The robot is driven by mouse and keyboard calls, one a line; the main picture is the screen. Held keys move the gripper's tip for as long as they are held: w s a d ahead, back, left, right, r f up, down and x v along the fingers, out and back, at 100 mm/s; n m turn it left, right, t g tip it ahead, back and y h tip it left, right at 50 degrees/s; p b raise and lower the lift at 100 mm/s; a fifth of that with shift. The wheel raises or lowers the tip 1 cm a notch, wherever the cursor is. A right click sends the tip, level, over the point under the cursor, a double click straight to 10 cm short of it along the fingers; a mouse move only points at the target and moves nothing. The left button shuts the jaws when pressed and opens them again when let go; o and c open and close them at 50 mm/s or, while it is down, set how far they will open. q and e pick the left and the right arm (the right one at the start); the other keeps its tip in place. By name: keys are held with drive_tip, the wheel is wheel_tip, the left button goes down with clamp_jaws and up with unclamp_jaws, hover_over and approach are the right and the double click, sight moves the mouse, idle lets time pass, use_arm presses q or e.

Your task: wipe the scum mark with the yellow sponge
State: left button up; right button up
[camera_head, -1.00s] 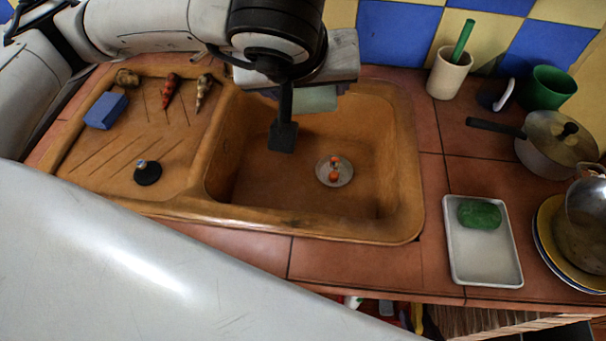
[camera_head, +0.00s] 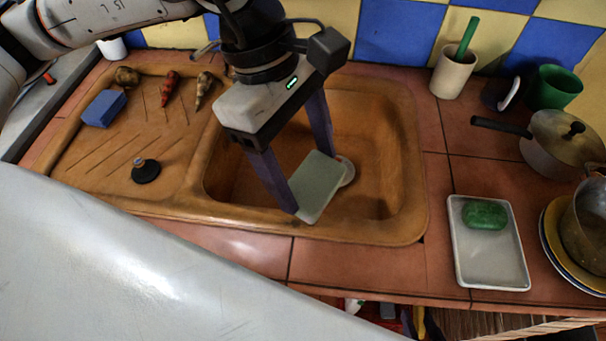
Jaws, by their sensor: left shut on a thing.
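My left gripper (camera_head: 311,180) reaches over the sink (camera_head: 415,190) from above. Its two long fingers are shut on a flat pale green pad (camera_head: 319,187), held tilted over the basin. The pad shows no yellow; I cannot tell whether it is the sponge's face or another thing. I cannot tell whether it touches the basin. I make out no scum mark; the gripper and pad hide part of the basin. The pale drain (camera_head: 347,168) shows partly behind the pad. My right gripper is not in view.
A blue block (camera_head: 104,108), several vegetables (camera_head: 169,86) and a black stopper (camera_head: 146,171) lie on the drainboard. Right of the sink are a white tray (camera_head: 491,267) with a green bar (camera_head: 485,214), a pot (camera_head: 560,143), a cup (camera_head: 453,75) and stacked plates (camera_head: 553,243).

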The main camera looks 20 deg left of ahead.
sight(303, 198)
use_arm(q)
drive_tip(key=shift+s+d+r+n+h, duration=0.1)
drive_tip(key=shift+s+d+n+h, duration=0.15)
drive_tip(key=shift+s+n+h, duration=0.45)
drive_tip(key=shift+s, duration=0.35)
drive_tip(key=shift+f+b, duration=1.3)
drive_tip(key=shift+f, duration=1.15)
